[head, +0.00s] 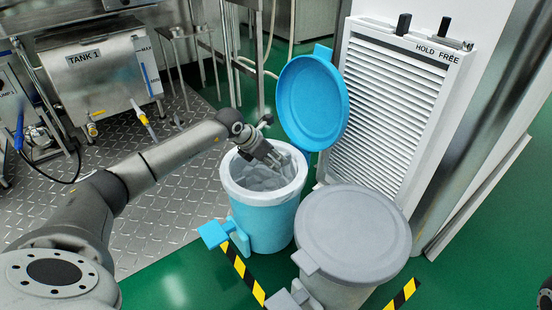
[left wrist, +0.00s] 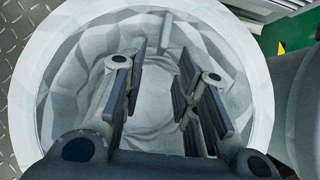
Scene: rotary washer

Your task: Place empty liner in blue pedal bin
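The blue pedal bin (head: 266,222) stands on the green floor with its blue lid (head: 311,103) raised. A whitish, crinkled liner (head: 250,177) lines its inside, and a pale band runs around the rim. In the left wrist view the liner (left wrist: 80,85) spreads around the inner wall and bottom. My left gripper (head: 283,157) is over the bin mouth, pointing down into it. In the left wrist view my left gripper (left wrist: 163,95) has its fingers wide apart with nothing between them. My right gripper is not clearly shown; only a dark part is at the lower right edge.
A grey pedal bin (head: 352,236) with its lid shut stands close to the right of the blue one. A louvered panel (head: 392,105) marked HOLD FREE is behind. A tank (head: 100,75) stands at the back left. Yellow-black tape (head: 243,272) marks the floor.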

